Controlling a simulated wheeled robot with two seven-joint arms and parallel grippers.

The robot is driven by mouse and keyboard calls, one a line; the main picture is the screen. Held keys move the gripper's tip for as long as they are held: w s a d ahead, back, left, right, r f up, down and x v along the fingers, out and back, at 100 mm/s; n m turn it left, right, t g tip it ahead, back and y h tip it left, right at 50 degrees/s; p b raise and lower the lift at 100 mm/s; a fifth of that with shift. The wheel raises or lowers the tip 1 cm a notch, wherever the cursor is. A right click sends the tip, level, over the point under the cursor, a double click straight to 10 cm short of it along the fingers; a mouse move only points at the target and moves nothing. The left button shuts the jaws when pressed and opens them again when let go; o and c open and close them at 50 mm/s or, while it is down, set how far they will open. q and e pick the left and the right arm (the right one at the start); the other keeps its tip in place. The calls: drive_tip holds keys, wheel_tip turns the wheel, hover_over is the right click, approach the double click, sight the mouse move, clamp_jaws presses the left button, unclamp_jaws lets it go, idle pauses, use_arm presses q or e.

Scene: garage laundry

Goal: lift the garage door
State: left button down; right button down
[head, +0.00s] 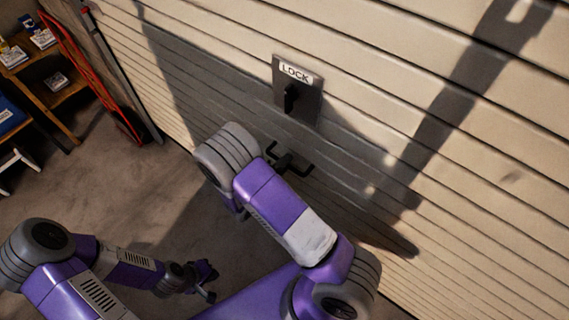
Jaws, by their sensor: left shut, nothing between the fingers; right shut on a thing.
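The garage door (440,90) is a wall of cream horizontal slats and fills the right side of the head view. A dark lock plate (312,105) labelled LOCK is mounted on it, with a black knob (291,98) hanging downward. Below it is a black U-shaped handle (303,173). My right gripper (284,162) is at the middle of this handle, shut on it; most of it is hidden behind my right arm. My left gripper (208,288) is shut and empty, low over the floor and away from the door.
A wooden shelf (65,125) with small boxes stands at the upper left. A red hand truck (85,75) leans beside it near a grey vertical door rail (125,75). A white stool (20,157) is at the left edge. The concrete floor (110,190) between is clear.

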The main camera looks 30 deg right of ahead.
drive_tip(key=p, duration=0.8)
approach(294, 137)
drive_tip(key=x, duration=0.5)
drive_tip(key=shift+d+r, duration=0.1)
drive_tip(key=shift+r, duration=0.1)
drive_tip(key=shift+f, duration=0.1)
drive_tip(key=c, duration=1.1)
unclamp_jaws()
drive_tip(key=shift+c, duration=0.2)
drive_tip(key=v, duration=0.7)
drive_tip(key=shift+s+a+b, duration=0.15)
drive_tip(key=shift+a+b, duration=0.1)
drive_tip(key=shift+b, duration=0.15)
